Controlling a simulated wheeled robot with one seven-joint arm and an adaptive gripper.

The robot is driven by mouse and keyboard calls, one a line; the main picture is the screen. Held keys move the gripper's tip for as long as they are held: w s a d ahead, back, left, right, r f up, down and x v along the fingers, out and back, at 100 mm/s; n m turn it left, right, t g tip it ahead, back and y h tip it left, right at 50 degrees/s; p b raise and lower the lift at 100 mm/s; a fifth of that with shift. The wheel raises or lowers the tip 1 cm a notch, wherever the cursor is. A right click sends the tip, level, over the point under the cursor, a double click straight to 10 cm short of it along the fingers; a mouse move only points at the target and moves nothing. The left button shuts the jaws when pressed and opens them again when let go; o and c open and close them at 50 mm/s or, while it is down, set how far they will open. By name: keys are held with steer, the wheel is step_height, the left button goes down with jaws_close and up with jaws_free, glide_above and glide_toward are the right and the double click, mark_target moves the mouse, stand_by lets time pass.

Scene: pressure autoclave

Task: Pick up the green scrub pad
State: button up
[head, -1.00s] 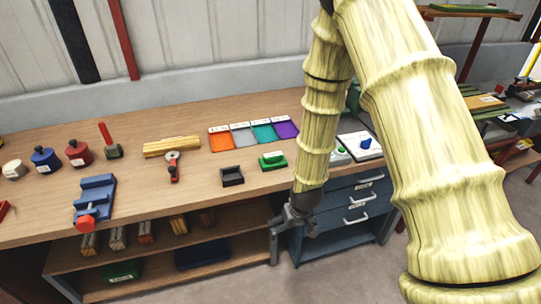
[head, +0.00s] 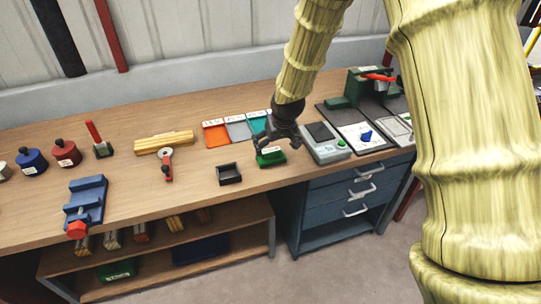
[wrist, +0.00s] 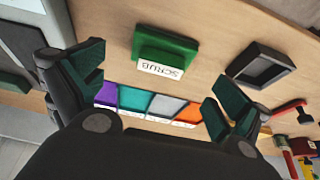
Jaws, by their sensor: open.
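The green scrub pad (head: 271,157) sits on the wooden bench near its front edge. In the wrist view the scrub pad (wrist: 166,45) shows a white label reading SCRUB and lies ahead of the fingers, roughly between them but beyond their tips. My gripper (head: 278,146) is just above and behind the pad in the head view, partly overlapping it. In the wrist view my gripper (wrist: 155,80) is open and empty, its two dark green finger pads wide apart. I cannot tell the exact height of the fingers over the pad.
A small black open tray (head: 229,174) is left of the pad. A grey scale-like device (head: 326,148) stands close on the right. Orange (head: 215,134), grey and teal mats lie behind. A red-handled tool (head: 167,165) lies farther left.

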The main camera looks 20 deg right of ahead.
mark_target(272, 151)
steer(key=shift+x, duration=1.2)
steer(key=shift+w+a+f+p, duration=0.1)
steer(key=shift+w+f+p, duration=0.4)
steer(key=shift+f+p, duration=0.15)
steer(key=shift+w+a+f+p, duration=0.15)
steer(key=shift+w+f+p, duration=0.35)
steer(key=shift+f, duration=0.3)
steer(key=shift+x, duration=0.8)
steer(key=c, duration=0.8)
